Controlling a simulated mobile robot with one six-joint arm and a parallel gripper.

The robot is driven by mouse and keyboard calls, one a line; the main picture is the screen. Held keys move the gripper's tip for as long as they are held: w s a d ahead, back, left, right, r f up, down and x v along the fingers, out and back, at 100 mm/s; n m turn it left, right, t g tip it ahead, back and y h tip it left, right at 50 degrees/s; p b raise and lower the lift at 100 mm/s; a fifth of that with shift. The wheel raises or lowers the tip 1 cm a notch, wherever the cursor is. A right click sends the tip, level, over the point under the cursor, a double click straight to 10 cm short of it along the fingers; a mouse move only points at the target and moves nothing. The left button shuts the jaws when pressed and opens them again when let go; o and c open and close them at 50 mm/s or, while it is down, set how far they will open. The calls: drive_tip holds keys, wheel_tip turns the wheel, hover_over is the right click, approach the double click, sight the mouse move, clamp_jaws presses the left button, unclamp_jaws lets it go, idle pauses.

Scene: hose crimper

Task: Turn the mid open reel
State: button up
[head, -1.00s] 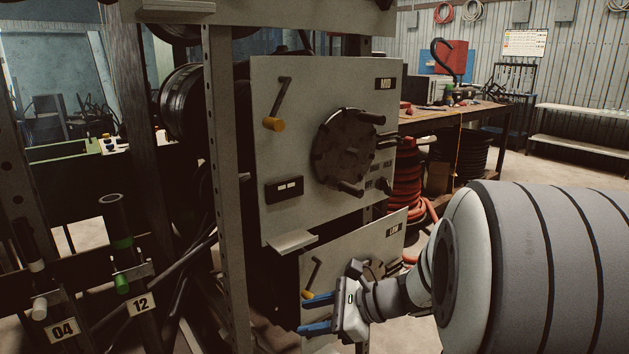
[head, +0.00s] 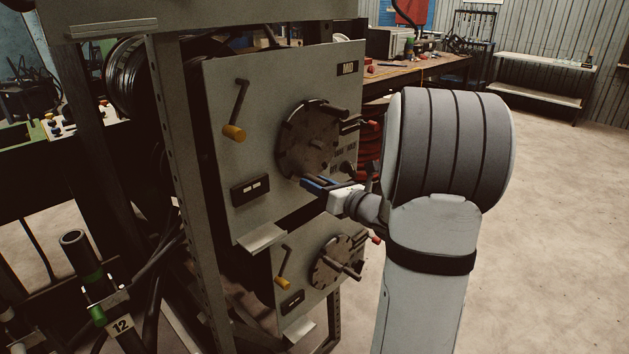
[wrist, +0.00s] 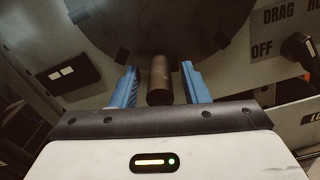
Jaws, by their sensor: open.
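The mid open reel (head: 307,137) is a dark round disc with stubby handles on a grey panel marked MID. It also fills the top of the wrist view (wrist: 150,25). My gripper (head: 312,183) is at the lower edge of this disc. In the wrist view my gripper (wrist: 160,88) is open, with one blue finger on each side of a dark cylindrical handle (wrist: 159,82) of the reel.
A crank with a yellow knob (head: 234,131) and a small counter box (head: 250,190) are left on the panel. A drag knob (wrist: 298,47) sits right of my gripper. The lower panel has another reel (head: 338,262). Open floor (head: 560,200) lies right.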

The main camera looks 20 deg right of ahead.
drive_tip(key=shift+w+a, duration=0.2)
drive_tip(key=shift+w, duration=0.45)
clamp_jaws()
